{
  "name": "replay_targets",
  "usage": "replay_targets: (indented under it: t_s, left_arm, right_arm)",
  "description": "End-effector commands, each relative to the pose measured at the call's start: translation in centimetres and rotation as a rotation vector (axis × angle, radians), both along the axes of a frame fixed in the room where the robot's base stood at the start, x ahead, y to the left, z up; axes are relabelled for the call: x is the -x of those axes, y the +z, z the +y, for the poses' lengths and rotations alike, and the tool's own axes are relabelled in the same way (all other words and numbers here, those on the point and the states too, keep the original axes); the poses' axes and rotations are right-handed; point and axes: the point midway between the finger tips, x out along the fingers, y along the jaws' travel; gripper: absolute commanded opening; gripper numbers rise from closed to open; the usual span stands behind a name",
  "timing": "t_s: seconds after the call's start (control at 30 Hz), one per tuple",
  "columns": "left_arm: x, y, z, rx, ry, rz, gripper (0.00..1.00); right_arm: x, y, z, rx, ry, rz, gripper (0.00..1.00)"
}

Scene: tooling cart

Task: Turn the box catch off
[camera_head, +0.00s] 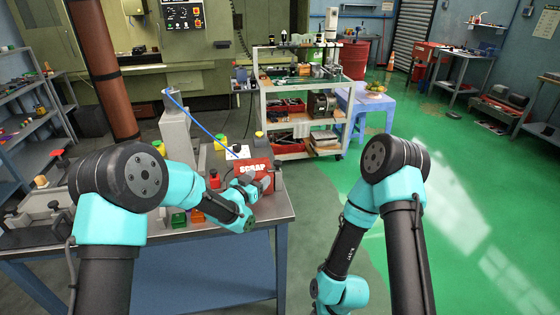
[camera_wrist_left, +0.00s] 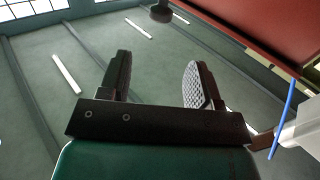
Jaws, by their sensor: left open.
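I cannot make out the box catch in either view. A red box marked SCRAP (camera_head: 252,168) stands near the right end of the workbench, and my left gripper (camera_head: 257,182) is just in front of it, partly covering it. In the left wrist view my left gripper (camera_wrist_left: 156,66) has its two fingers apart with nothing between them. A red surface (camera_wrist_left: 270,30) fills the upper right there; contact with it cannot be seen. My right arm hangs at the right of the head view, with its gripper out of the picture.
The workbench (camera_head: 277,208) also holds a grey machine column (camera_head: 178,135), a red-topped bottle (camera_head: 214,179) and small green and orange items. A blue cable (camera_head: 195,118) runs above the bench. A loaded tool cart (camera_head: 290,118) stands behind. The green floor at right is open.

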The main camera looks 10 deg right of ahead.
Motion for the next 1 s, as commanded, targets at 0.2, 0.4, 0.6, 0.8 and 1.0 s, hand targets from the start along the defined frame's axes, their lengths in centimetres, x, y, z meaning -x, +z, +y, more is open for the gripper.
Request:
replay_targets:
  t_s: [0.2,0.4,0.6,0.8,1.0]
  left_arm:
    - [-2.4,-0.1,-2.6,0.001,0.000,-0.001,0.58]
    - [-4.5,-0.1,-4.8,0.000,0.000,-0.001,0.58]
    - [-6.4,-0.1,-6.8,0.001,0.000,-0.001,0.58]
    - [-8.1,0.0,-8.7,0.001,0.000,-0.001,0.58]
    - [-9.3,-0.1,-9.9,0.000,0.000,0.000,0.58]
  right_arm:
    - [0.0,0.0,0.0,0.000,0.000,0.000,0.43]
    - [0.0,0.0,0.0,0.000,0.000,0.000,0.43]
    - [0.0,0.0,0.0,0.000,0.000,0.000,0.43]
    - [0.0,0.0,0.0,0.000,0.000,0.000,0.43]
    - [0.0,0.0,0.0,0.000,0.000,0.000,0.43]
